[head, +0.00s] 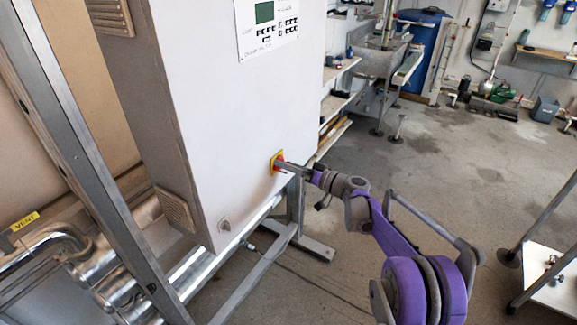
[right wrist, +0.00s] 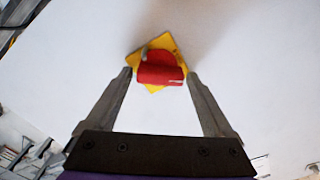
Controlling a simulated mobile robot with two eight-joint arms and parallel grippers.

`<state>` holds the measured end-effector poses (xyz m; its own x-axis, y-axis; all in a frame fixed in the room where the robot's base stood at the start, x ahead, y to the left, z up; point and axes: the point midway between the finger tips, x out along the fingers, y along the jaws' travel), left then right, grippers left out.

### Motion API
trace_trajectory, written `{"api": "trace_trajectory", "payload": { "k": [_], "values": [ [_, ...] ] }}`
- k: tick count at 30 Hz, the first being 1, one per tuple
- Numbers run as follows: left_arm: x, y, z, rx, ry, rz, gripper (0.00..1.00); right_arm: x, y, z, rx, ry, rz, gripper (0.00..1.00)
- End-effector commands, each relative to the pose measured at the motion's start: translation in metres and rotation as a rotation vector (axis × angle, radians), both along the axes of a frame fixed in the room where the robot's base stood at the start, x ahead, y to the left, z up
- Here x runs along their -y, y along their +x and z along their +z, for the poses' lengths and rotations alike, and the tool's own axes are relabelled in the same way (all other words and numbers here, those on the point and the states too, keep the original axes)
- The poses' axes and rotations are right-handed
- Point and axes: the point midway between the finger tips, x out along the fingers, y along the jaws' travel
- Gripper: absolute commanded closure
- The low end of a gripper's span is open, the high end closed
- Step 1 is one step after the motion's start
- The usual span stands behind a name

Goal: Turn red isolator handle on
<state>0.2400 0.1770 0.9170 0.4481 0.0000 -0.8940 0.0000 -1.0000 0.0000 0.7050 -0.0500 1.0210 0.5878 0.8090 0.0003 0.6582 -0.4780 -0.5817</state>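The red isolator handle (right wrist: 160,70) sits on a yellow square plate (right wrist: 162,42) on the white cabinet face. In the right wrist view the plate looks turned like a diamond, and the handle's bar runs roughly across the picture. My right gripper (right wrist: 160,76) is open, with one finger on each side of the handle and a gap showing on both sides. In the head view the right gripper (head: 292,167) reaches the cabinet at the yellow plate (head: 274,162), and its fingers partly hide the red handle. My left gripper is not in view.
The cabinet (head: 220,110) has a control panel (head: 268,25) at its top. A metal frame post (head: 75,130) and shiny pipes (head: 110,275) stand at left. A metal foot frame (head: 270,260) lies below. A white-topped trolley (head: 550,275) is at right. Open floor lies between.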

Motion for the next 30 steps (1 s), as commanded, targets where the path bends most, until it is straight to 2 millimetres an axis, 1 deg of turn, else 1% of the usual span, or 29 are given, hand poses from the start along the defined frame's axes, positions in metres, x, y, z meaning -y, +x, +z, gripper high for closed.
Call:
{"api": "trace_trajectory", "payload": {
  "k": [2, 9, 13, 17, 24, 27, 30],
  "values": [
    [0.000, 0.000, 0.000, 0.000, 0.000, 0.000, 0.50, 0.000, 0.000, 0.000, 0.000, 0.000, 0.000, 0.01],
    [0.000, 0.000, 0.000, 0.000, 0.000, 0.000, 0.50, 0.000, 0.000, 0.000, 0.001, -0.001, 0.000, 0.01],
    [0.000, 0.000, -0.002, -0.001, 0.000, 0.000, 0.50, 0.007, -0.004, 0.000, 0.000, -0.001, -0.001, 0.01],
    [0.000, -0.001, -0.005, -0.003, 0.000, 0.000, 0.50, 0.024, -0.016, -0.001, -0.001, -0.001, -0.003, 0.01],
    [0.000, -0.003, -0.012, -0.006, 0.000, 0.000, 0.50, 0.063, -0.045, -0.001, -0.001, -0.001, -0.003, 0.01],
    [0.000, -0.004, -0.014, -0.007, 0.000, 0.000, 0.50, 0.075, -0.054, -0.001, -0.001, -0.001, -0.002, 0.01],
    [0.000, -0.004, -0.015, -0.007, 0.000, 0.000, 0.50, 0.083, -0.060, -0.001, -0.001, -0.001, -0.002, 0.01]
  ]
}}
